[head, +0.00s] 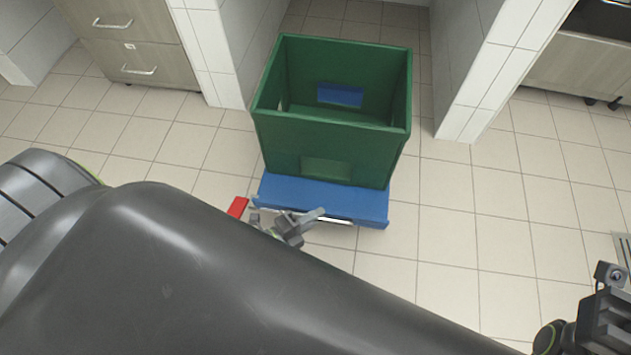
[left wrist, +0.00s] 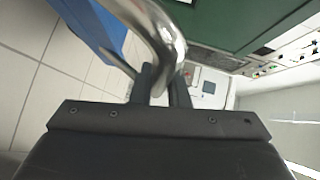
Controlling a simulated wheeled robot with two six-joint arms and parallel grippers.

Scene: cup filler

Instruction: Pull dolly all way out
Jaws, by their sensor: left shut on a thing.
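The blue dolly (head: 330,200) stands on the tiled floor, carrying a green crate (head: 335,160). Its front lies beyond the ends of two tiled walls; the back of the crate is between them. My left gripper (head: 300,222) is at the dolly's front edge. In the left wrist view its fingers (left wrist: 163,82) are shut on a shiny curved metal handle (left wrist: 165,40). The blue dolly also shows there at upper left (left wrist: 95,30). My right gripper (head: 605,320) is partly in view at the lower right; its fingers are not clear.
White-tiled walls stand left (head: 215,55) and right (head: 490,75) of the crate. A drawer cabinet (head: 135,45) is at upper left. A small red piece (head: 238,207) shows beside my left gripper. Floor in front and to the right is clear. My dark arm hides the lower left.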

